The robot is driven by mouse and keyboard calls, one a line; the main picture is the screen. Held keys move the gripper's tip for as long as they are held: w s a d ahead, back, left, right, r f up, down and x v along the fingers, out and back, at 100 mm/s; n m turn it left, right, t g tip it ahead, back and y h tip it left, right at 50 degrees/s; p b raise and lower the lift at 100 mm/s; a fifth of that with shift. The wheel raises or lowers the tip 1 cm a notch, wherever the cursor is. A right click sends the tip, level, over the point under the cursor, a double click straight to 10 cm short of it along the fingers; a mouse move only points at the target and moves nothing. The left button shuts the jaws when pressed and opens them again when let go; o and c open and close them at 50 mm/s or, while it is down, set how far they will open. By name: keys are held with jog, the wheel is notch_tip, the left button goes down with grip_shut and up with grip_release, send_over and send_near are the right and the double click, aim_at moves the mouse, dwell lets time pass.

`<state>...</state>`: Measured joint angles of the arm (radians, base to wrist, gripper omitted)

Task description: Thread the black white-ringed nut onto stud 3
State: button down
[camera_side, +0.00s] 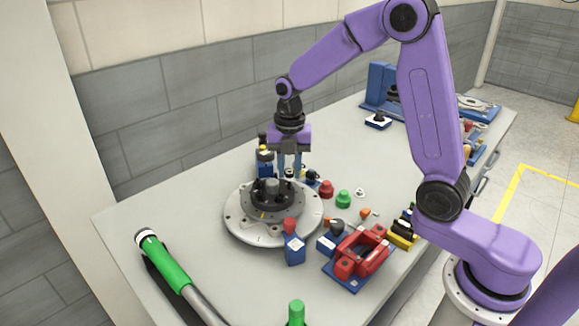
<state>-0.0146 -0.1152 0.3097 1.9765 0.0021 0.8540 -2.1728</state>
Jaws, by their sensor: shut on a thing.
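My gripper (290,168) points straight down behind the right rear part of the round fixture. It is shut on a small dark part with a light ring, the black white-ringed nut (289,173), which shows between its fingertips. The fixture is a light grey disc (240,226) with a dark round hub (272,198) in its middle. Stud 3 cannot be told apart at this size. Whether the nut touches anything below is too small to tell.
A blue block with a red top (294,249) stands at the disc's front edge. Red (326,189) and green (343,199) knobs and a red vise-like block (360,252) are to the right. A green-handled tool (163,260) lies front left. The table's left rear is clear.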

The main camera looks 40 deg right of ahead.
jog(key=shift+n, duration=0.6)
jog(key=shift+n, duration=1.7)
jog(key=shift+n, duration=1.7)
jog(key=shift+w+n, duration=0.1)
jog(key=shift+n, duration=1.3)
jog(key=shift+d, duration=0.1)
